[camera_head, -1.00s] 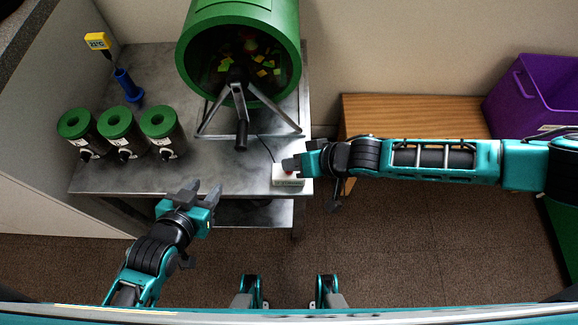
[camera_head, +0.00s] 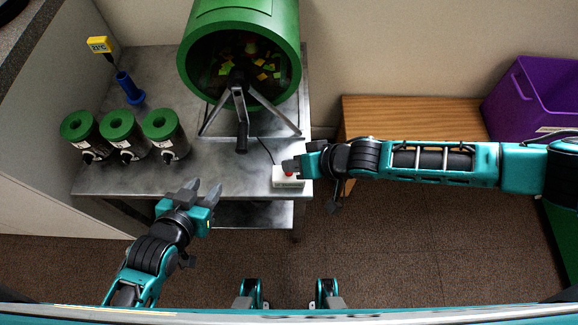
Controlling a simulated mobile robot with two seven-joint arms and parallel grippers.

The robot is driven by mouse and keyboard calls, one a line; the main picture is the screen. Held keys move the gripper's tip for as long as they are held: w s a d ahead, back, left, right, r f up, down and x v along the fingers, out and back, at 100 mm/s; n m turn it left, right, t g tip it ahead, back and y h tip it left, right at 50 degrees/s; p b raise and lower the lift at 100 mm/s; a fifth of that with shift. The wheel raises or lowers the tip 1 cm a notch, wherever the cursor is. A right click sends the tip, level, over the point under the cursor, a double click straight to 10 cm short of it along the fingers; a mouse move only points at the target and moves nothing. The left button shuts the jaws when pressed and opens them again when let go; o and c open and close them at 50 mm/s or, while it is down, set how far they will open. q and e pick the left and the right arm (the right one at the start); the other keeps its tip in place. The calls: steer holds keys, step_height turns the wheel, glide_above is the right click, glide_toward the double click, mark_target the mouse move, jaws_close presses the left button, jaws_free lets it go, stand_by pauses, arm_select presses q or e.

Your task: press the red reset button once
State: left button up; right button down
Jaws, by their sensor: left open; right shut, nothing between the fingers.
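The red reset button (camera_head: 289,174) sits on a small white box (camera_head: 287,183) at the front right corner of the metal table. My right gripper (camera_head: 290,165) is shut and empty, with its fingertips right over the button and hiding part of it. I cannot tell whether the tips touch the button. My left gripper (camera_head: 203,190) is open and empty at the table's front edge, to the left of the box.
A green drum (camera_head: 240,20) on a metal stand holds small coloured pieces. Several green-topped canisters (camera_head: 119,126) and a blue holder (camera_head: 128,86) stand on the metal table (camera_head: 215,170). A wooden bench (camera_head: 400,115) and a purple crate (camera_head: 525,105) are at right.

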mark_target(293, 174)
steer(key=shift+r, duration=0.3)
step_height(293, 174, up, 3)
steer(key=p, duration=0.3)
steer(key=shift+f, duration=0.1)
step_height(293, 174, up, 2)
steer(key=shift+r+p, duration=0.1)
steer(key=shift+p, duration=0.55)
